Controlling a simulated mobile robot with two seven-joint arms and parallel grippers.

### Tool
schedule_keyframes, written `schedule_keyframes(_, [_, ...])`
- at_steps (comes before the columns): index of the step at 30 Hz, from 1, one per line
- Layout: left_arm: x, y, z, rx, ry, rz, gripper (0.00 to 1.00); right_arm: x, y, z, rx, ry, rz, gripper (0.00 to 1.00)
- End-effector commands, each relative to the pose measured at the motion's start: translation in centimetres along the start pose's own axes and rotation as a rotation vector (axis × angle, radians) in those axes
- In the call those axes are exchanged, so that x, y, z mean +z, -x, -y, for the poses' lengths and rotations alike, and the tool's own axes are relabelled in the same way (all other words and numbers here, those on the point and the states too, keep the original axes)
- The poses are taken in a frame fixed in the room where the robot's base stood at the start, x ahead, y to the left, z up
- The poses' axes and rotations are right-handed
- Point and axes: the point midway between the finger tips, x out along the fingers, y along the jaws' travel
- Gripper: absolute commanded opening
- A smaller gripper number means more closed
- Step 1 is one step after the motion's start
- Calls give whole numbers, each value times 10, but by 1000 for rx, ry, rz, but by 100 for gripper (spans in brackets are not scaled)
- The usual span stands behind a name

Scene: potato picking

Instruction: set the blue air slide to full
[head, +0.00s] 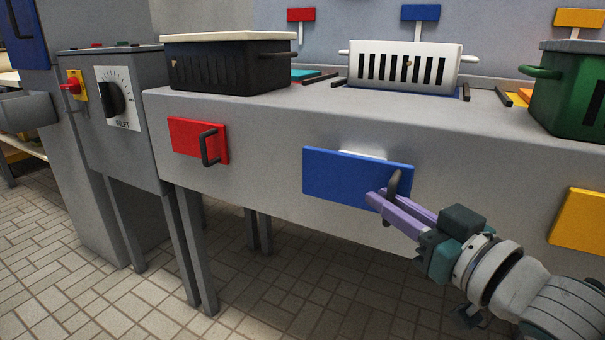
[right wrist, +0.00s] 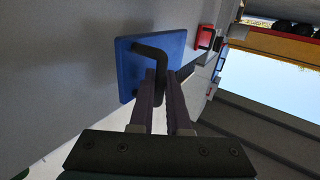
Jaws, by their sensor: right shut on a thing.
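The blue air slide (head: 340,178) is a flat blue plate on the front of the grey bench, with a dark bar handle (head: 394,184) near its right end. A pale strip shows along its top edge. My right gripper (head: 382,196) has its purple fingers at this handle and is shut on it. In the right wrist view the blue plate (right wrist: 127,72) and the bent dark handle (right wrist: 152,52) show, with the handle running in between my fingers (right wrist: 163,78). My left gripper is in neither view.
A red slide (head: 187,138) is left on the bench front; a yellow slide (head: 578,217) is right. Black (head: 222,67), white (head: 404,66) and green (head: 570,95) crates stand on top. A dial box (head: 112,110) is at left. The tiled floor in front is clear.

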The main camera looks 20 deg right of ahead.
Motion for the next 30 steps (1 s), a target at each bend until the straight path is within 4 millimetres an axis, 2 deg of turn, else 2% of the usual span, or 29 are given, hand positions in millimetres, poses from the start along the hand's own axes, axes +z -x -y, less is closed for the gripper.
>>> schedule_keyframes(1, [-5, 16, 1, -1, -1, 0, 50, -8, 9, 14, -1, -11, 2, 0])
schedule_keyframes(3, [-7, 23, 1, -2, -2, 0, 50, -7, 18, 28, -1, -10, 2, 0])
schedule_keyframes(9, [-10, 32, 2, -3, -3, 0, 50, -4, 36, 55, 0, -4, 0, 0])
schedule_keyframes(19, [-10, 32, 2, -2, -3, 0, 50, -3, 39, 59, -3, 1, -5, 0])
schedule_keyframes(20, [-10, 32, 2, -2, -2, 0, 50, -3, 39, 59, -3, 1, -6, 16])
schedule_keyframes(23, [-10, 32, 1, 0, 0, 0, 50, -3, 39, 59, -3, 1, -6, 27])
schedule_keyframes(30, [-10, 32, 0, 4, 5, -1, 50, -2, 39, 58, -1, 0, -3, 27])
